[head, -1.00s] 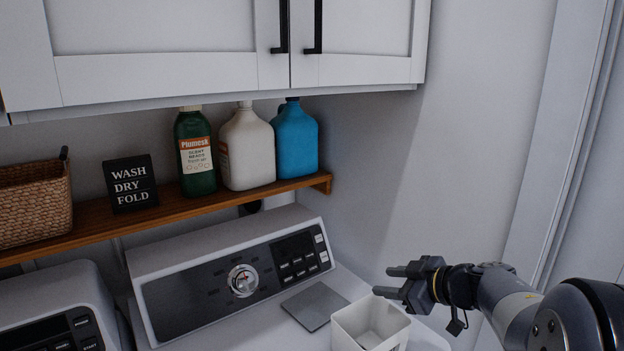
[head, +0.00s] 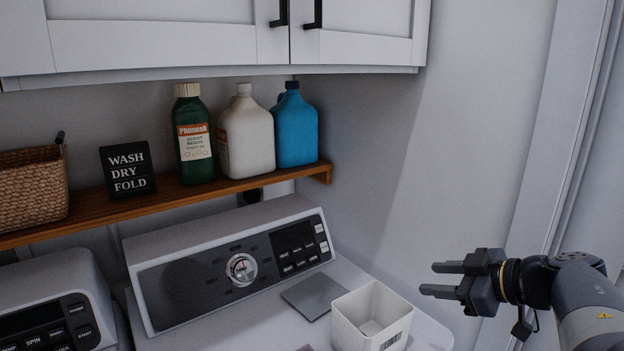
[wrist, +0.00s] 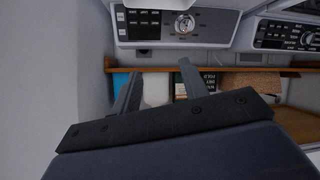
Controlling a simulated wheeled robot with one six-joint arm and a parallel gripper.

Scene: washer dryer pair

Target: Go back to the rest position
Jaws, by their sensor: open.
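My gripper (head: 437,279) is open and empty at the right of the head view, its two fingers pointing left. It hangs in the air to the right of and above a white open box (head: 343,322), apart from it. In the wrist view my gripper (wrist: 160,82) shows its two spread fingers with nothing between them, and the shelf and the washer panel show beyond, upside down.
A washer with a dial panel (head: 160,291) carries the white box and a grey flat plate (head: 313,296). A wooden shelf (head: 90,217) holds a basket (head: 32,187), a sign (head: 127,169) and three bottles (head: 297,130). White cabinets (head: 150,35) hang above.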

